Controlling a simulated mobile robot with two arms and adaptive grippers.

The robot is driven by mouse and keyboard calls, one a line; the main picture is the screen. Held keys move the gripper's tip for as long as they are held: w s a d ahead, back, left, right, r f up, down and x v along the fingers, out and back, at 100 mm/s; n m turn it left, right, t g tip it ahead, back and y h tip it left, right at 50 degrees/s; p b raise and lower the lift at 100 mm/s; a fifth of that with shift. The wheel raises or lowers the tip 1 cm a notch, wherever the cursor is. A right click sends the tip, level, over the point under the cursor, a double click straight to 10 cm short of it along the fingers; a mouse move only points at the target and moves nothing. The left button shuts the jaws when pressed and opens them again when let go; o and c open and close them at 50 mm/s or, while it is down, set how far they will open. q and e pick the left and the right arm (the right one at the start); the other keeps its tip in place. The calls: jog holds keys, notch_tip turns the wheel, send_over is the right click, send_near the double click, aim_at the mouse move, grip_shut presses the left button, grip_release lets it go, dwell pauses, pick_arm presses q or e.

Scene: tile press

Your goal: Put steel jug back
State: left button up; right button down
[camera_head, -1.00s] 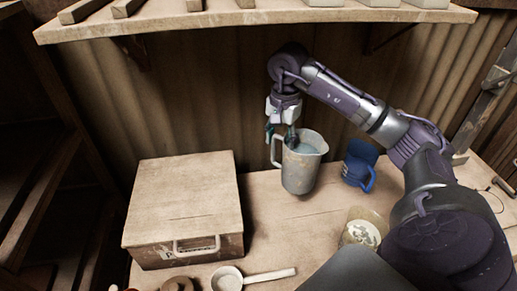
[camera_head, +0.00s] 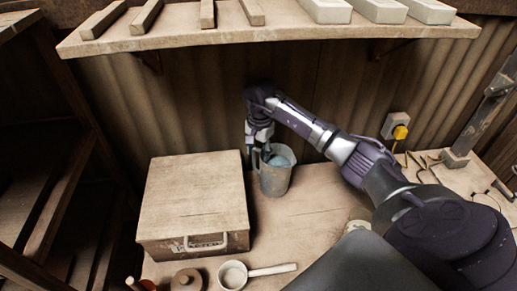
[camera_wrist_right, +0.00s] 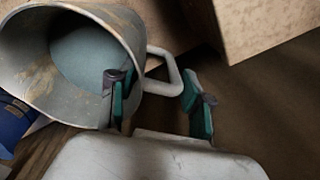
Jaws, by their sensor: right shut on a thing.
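The steel jug (camera_head: 275,180) is grey and worn, with bluish contents. It appears upright at the back of the bench, just right of the wooden box; whether its base touches the bench is unclear. My right gripper (camera_head: 260,150) is at the jug's left side, shut on its handle. In the right wrist view the jug (camera_wrist_right: 85,75) fills the upper left. Its handle (camera_wrist_right: 172,75) reaches between the two fingers of the gripper (camera_wrist_right: 158,102). My left gripper is not in view.
The wooden box (camera_head: 195,195) stands left of the jug. A ladle (camera_head: 233,275) lies at the front. A shelf (camera_head: 270,42) with bars and blocks overhangs the back. A blue mug (camera_wrist_right: 12,125) shows in the wrist view. Bench space right of the jug is partly behind my arm.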

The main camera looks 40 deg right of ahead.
jog(key=shift+f, duration=0.1)
jog(key=c, duration=0.5)
grip_release()
jog(key=shift+r, duration=0.2)
jog(key=r+b, duration=0.2)
jog(key=r, duration=0.3)
jog(key=r+b, duration=0.1)
jog(key=r, duration=0.4)
jog(key=shift+s+r+b, duration=0.2)
jog(key=shift+r+b, duration=0.05)
jog(key=shift+b, duration=0.1)
jog(key=shift+r, duration=0.65)
jog(key=shift+s+f, duration=0.1)
